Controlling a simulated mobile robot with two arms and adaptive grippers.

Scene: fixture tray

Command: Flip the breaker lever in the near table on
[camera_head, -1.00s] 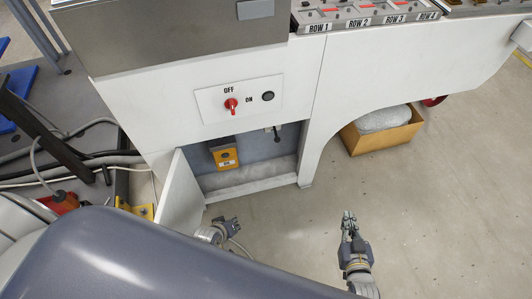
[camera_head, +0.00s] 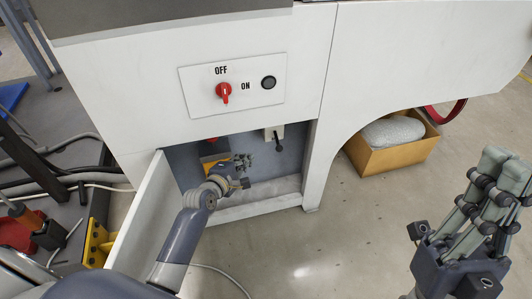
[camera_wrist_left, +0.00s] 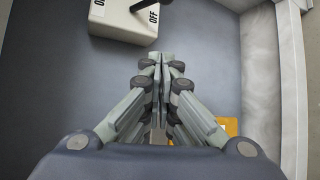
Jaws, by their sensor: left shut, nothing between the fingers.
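The breaker is a pale box with a dark lever (camera_head: 278,143) on the back wall of the open lower compartment in the near table. In the head view the lever points down. In the left wrist view the breaker box (camera_wrist_left: 112,22) is at the top, with its lever (camera_wrist_left: 146,5) beside the OFF label; the lever's top is cut off. My left gripper (camera_head: 246,160) is inside the compartment opening, left of and below the lever. Its fingers (camera_wrist_left: 160,58) are shut and empty, apart from the breaker. My right gripper (camera_head: 506,160) is large at the right, its fingers together, with nothing visible in them.
A red knob (camera_head: 223,92) and dark button (camera_head: 268,83) are on the front panel above. A yellow box (camera_head: 213,158) is partly behind my left gripper. The open door (camera_head: 138,210) bounds the left side. A cardboard box (camera_head: 390,155) stands on the floor right.

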